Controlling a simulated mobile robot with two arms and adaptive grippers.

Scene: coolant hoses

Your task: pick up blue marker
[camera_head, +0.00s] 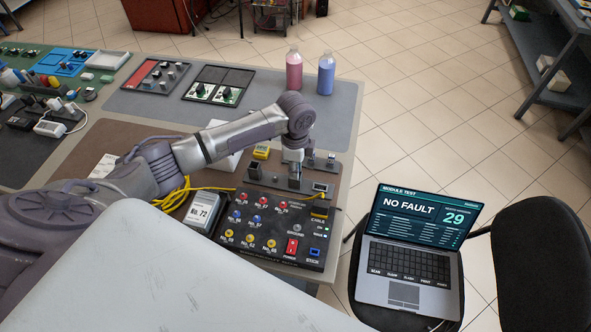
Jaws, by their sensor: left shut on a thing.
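No blue marker can be clearly made out in the head view. My left gripper (294,168) points down over the back of the black test box (270,228). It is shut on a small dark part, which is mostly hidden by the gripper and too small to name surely. The test box has rows of red, blue and yellow knobs, a red power switch and a blue button at its front right. My right gripper is not in view.
A pink bottle (294,70) and a blue bottle (326,75) stand at the table's back right. A meter marked No. 72 (203,211) and yellow cable lie left of the test box. A laptop (410,250) reading NO FAULT stands right of the table.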

